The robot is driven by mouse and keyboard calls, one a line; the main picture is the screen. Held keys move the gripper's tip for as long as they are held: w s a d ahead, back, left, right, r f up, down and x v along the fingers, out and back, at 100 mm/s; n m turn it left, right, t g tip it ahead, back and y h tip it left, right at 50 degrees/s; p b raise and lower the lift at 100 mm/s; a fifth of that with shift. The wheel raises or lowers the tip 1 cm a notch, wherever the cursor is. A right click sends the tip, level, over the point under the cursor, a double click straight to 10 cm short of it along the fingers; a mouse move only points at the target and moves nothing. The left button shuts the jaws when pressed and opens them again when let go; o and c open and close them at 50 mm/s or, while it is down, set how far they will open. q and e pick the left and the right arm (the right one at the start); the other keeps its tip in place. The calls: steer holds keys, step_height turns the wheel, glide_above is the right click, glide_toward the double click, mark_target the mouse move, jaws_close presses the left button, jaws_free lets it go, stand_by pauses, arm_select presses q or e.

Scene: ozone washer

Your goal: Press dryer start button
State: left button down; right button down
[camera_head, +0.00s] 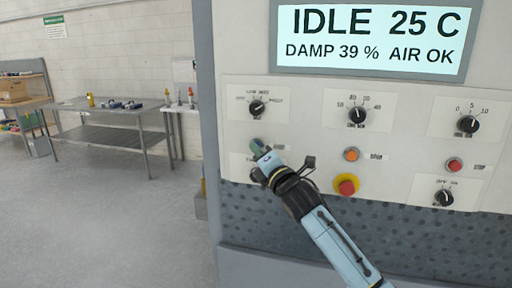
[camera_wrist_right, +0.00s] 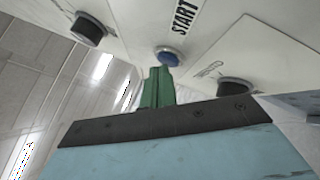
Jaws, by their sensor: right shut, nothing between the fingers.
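The start button (camera_wrist_right: 170,56) is a round blue button in a pale ring, beside the word START in the right wrist view. In the head view my right gripper hides it. My right gripper (camera_head: 257,147) has green fingers, shut with nothing between them, at the left part of the dryer's control panel (camera_head: 310,140). In the right wrist view the gripper (camera_wrist_right: 160,76) has its fingertips right at the button's edge. I cannot tell whether they touch it. My left gripper is not in view.
The display (camera_head: 370,40) reads IDLE 25 C, DAMP 39 %, AIR OK. A black knob (camera_head: 257,108) sits above my gripper. An orange button (camera_head: 351,154), a red emergency stop (camera_head: 346,187) and a red stop button (camera_head: 454,165) are to the right. Steel tables (camera_head: 110,105) stand far left.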

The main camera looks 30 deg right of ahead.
steer(key=shift+w+d, duration=0.1)
stand_by(0.5)
steer(key=shift+s+a+p, duration=0.3)
steer(key=shift+s+a, duration=0.35)
steer(key=shift+a, duration=0.1)
steer(key=s+a+p, duration=0.1)
steer(key=s+a, duration=0.2)
steer(key=shift+s+a, duration=0.1)
steer(key=shift+a, duration=0.25)
stand_by(0.7)
